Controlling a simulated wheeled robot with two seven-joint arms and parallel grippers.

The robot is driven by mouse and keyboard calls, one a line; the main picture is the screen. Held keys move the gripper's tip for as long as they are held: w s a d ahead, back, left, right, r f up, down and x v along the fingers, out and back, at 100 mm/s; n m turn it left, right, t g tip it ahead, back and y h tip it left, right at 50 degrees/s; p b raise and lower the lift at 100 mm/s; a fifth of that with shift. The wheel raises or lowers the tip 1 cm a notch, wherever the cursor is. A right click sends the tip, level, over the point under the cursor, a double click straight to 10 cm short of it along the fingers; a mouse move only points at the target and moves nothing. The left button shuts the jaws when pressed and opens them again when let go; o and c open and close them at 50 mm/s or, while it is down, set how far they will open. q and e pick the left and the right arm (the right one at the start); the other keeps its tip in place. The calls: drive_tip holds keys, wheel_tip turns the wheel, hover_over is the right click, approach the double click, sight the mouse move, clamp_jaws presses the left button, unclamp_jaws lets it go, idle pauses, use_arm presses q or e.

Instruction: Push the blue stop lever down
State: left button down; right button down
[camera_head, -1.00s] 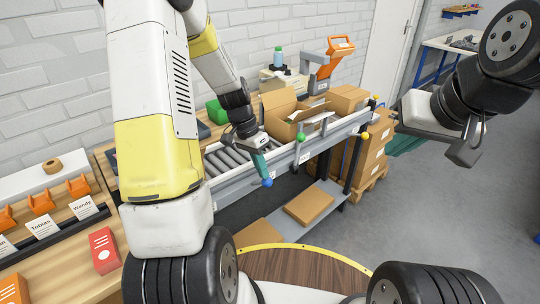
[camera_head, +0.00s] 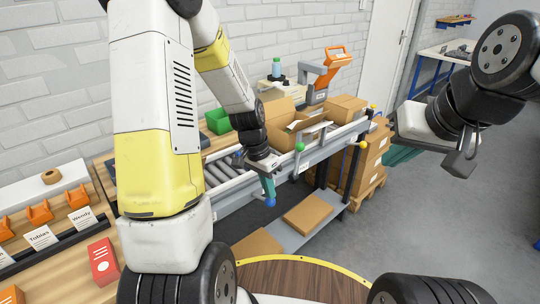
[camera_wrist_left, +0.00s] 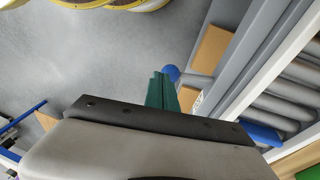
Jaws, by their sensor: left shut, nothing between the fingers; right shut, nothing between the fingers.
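The blue stop lever's round knob (camera_head: 270,202) is at the front side of the roller conveyor (camera_head: 236,196), lower than the green knob (camera_head: 299,147) and yellow knob (camera_head: 363,145) along the same rail. My left gripper (camera_head: 269,190) is shut and empty, its teal fingers pointing down just above the blue knob. They look in contact or nearly so. In the left wrist view the blue knob (camera_wrist_left: 172,73) shows just beyond the tips of the left fingers (camera_wrist_left: 160,92). My right gripper (camera_head: 462,162) is shut and empty at the right, over the floor.
Open cardboard boxes (camera_head: 290,124) stand on the conveyor, with an orange-topped device (camera_head: 338,54) behind. A low shelf with a flat carton (camera_head: 307,213) is under the rail. A worktable with name cards (camera_head: 40,237) is at left. Floor at right is clear.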

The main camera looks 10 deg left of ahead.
use_arm(q)
wheel_tip(320, 180, up, 12)
drive_tip(key=s, duration=0.1)
drive_tip(key=shift+s+a, duration=0.15)
drive_tip(key=shift+a, duration=0.25)
drive_tip(key=s+a+r+n+t, duration=0.3)
drive_tip(key=s+r+n+t, duration=0.3)
drive_tip(key=s+r, duration=0.7)
drive_tip(key=shift+s+r+n, duration=0.3)
drive_tip(key=shift+s+n, duration=0.1)
drive_tip(key=shift+s, duration=0.15)
